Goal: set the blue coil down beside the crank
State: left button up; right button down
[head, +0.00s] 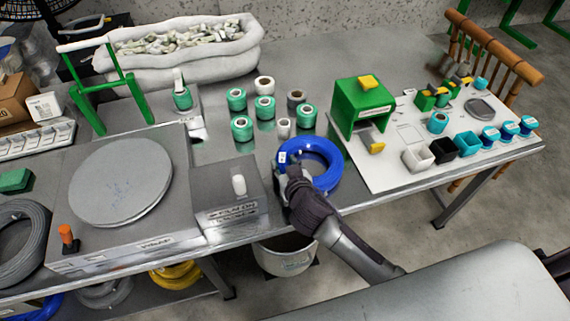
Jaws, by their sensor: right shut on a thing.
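The blue coil (333,172) is at the table's front edge, between the grey box and the white board. My right gripper (290,166) is shut on the coil's left rim, with its arm reaching in from the front right. I cannot tell whether the coil rests on the table or is just above it. An orange-handled part (67,236), which may be the crank, stands at the front left corner of the turntable machine (112,240). The grey box (228,205) left of the coil carries a white knob (239,185). My left gripper is out of view.
Several green and white spools (265,107) stand behind the coil. The white board (385,178) to the right holds a green box (361,105) and small bins (442,146). A bucket (284,260) is below the table edge. Only a narrow table strip separates the coil and grey box.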

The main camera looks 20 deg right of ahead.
jog(key=c, duration=0.6)
grip_release()
jog(key=shift+c, duration=0.2)
jog(key=v, duration=1.2)
